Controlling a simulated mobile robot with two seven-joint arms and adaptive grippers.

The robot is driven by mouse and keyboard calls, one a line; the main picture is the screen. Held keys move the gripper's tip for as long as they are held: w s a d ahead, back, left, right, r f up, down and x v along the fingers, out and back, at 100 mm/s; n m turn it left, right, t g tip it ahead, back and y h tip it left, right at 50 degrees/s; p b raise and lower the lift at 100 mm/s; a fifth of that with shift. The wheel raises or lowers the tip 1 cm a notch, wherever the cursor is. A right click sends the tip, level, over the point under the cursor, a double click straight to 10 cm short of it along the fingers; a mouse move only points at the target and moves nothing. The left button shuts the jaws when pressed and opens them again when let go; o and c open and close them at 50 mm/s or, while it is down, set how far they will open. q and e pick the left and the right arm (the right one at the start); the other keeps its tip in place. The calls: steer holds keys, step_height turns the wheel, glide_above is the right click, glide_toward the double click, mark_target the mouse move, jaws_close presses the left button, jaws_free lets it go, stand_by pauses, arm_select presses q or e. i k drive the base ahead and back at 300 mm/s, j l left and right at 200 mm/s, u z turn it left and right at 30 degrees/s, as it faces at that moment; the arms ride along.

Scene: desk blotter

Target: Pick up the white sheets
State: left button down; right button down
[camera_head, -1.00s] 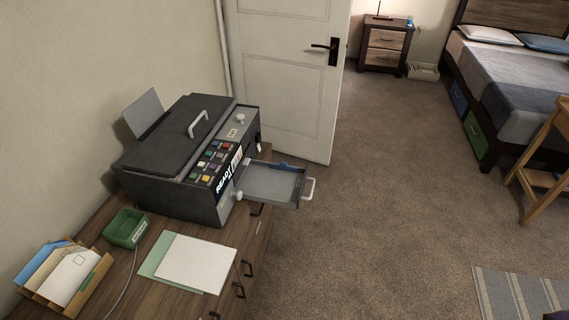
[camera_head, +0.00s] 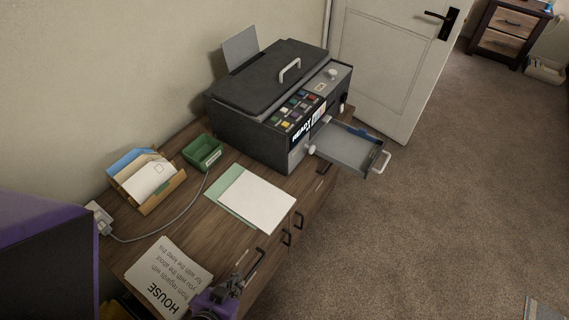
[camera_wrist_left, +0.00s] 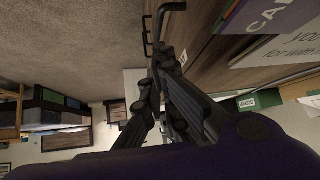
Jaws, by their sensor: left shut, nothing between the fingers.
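The white sheets (camera_head: 258,203) lie flat on the wooden cabinet top, in front of the printer. They partly cover a green sheet (camera_head: 226,204), whose left edge shows. My left gripper (camera_head: 237,282) is low in the head view, by the cabinet's front edge and nearer to me than the sheets. It is apart from them. In the left wrist view its dark fingers (camera_wrist_left: 164,62) are together with nothing between them. I cannot make out the white sheets surely in that view. My right gripper is not in view.
A black printer (camera_head: 275,100) with an open tray (camera_head: 352,148) stands behind the sheets. A green bin (camera_head: 203,152), an envelope holder (camera_head: 147,180) and a cable lie left. A printed page (camera_head: 168,276) lies near my gripper. Drawer handles (camera_head: 298,220) stick out in front.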

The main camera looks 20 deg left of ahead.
mark_target(261, 204)
steer(key=k+l+u, duration=0.1)
steer(key=k+l, duration=0.15)
steer(key=k, duration=0.2)
steer(key=i+l+u, duration=0.15)
steer(key=l+u, duration=0.15)
steer(key=l, duration=0.7)
steer(key=i+l+u, duration=0.1)
steer(key=l+u, duration=0.25)
steer(key=l, duration=0.65)
